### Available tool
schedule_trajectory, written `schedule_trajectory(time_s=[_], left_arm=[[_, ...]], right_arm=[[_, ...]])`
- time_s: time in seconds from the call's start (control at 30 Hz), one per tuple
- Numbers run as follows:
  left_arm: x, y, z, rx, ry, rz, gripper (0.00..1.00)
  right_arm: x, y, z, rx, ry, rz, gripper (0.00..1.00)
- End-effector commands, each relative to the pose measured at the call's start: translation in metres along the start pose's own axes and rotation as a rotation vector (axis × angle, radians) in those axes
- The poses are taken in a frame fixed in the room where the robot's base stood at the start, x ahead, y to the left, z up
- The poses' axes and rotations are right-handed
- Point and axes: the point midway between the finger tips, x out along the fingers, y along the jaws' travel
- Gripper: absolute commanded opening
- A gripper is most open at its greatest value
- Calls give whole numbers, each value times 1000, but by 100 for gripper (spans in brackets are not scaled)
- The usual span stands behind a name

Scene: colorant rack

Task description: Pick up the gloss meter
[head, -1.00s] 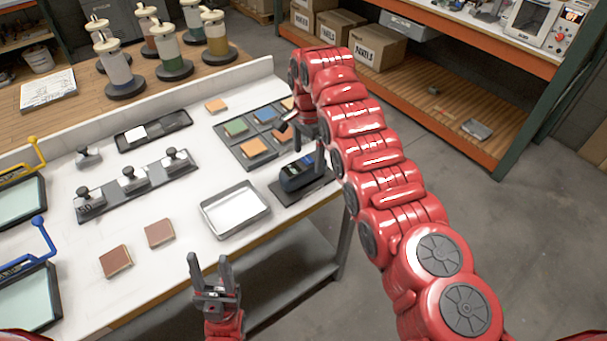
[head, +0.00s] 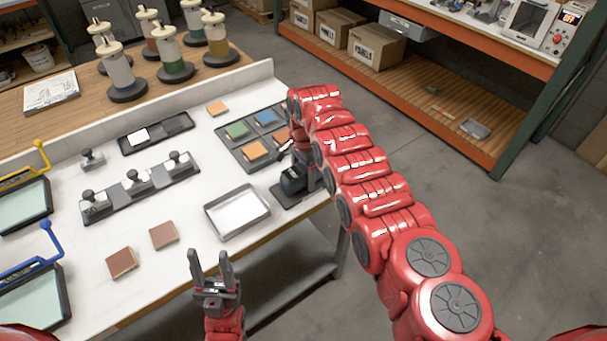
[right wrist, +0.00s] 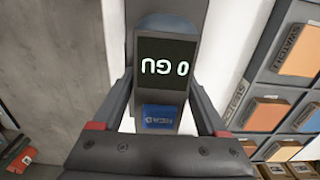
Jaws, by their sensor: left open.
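The gloss meter (head: 293,180) is a dark device at the table's right edge, partly hidden by my right arm in the head view. In the right wrist view the gloss meter (right wrist: 168,62) fills the middle, with a lit display and a blue label. My right gripper (right wrist: 163,85) has one finger on each side of it. I cannot tell whether both fingers press on it. In the head view the right gripper's fingers are mostly hidden. My left gripper (head: 215,265) is open and empty, in front of the table's near edge.
A metal tray (head: 237,211) lies left of the meter. Behind it is a dark rack (head: 240,141) with coloured panels. Two brown blocks (head: 122,262) lie near the front edge. A weight stand (head: 140,188) is farther left. Floor is open right of the table.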

Motion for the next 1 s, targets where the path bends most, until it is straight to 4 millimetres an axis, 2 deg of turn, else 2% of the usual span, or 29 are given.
schedule_trajectory(time_s=[0.03, 0.3, 0.4, 0.77, 0.87, 1.0], left_arm=[[0, 0, 0, 0, 0, 0, 50], [0, 0, 0, 0, 0, 0, 50], [0, 0, 0, 0, 0, 0, 50], [1, 0, 0, 0, 0, 0, 50], [6, 0, -1, 0, 0, 0, 50], [21, -1, -4, 0, 0, 0, 50]], right_arm=[[0, 0, 0, 0, 0, 0, 64], [0, 0, 0, 0, 0, 0, 15], [0, 0, 0, 0, 0, 0, 0], [-2, 0, 0, 0, 0, 0, 0], [-8, 0, 0, 0, 0, -1, 0], [-27, 0, 0, 0, 0, 0, 0]])
